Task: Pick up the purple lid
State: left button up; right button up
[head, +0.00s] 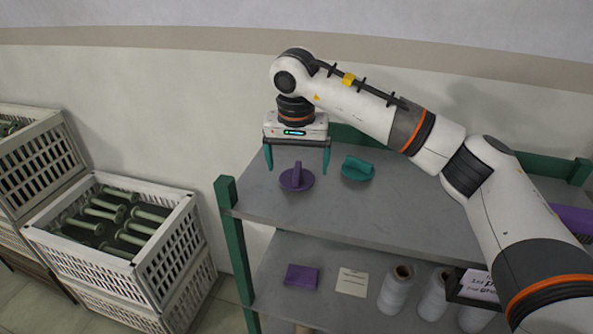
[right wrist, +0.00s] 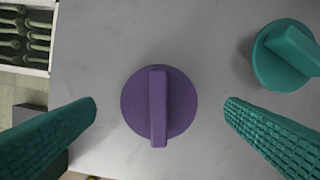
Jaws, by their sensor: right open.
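The purple lid (head: 297,180) is a round disc with a raised bar handle, lying on the grey top shelf (head: 400,212). In the right wrist view the purple lid (right wrist: 159,104) sits between my fingers, its bar running up and down the picture. My right gripper (head: 297,170) is open above the lid, its teal fingers pointing down. In the right wrist view the fingers of my right gripper (right wrist: 160,108) stand left and right of the lid, apart from it. My left gripper is not in view.
A teal lid (head: 358,168) lies close to the right of the purple one. Green posts (head: 234,240) frame the shelf. The lower shelf holds a purple block (head: 301,277), a paper note (head: 352,282) and white spools (head: 396,290). Crates (head: 150,262) with green bobbins stand at left.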

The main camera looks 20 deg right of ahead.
jog(key=shift+w+f+p, duration=0.1)
jog(key=shift+f+p, duration=0.35)
jog(key=shift+f, duration=0.8)
jog(key=shift+w+f, duration=0.1)
jog(key=shift+f, duration=0.05)
jog(key=c, duration=1)
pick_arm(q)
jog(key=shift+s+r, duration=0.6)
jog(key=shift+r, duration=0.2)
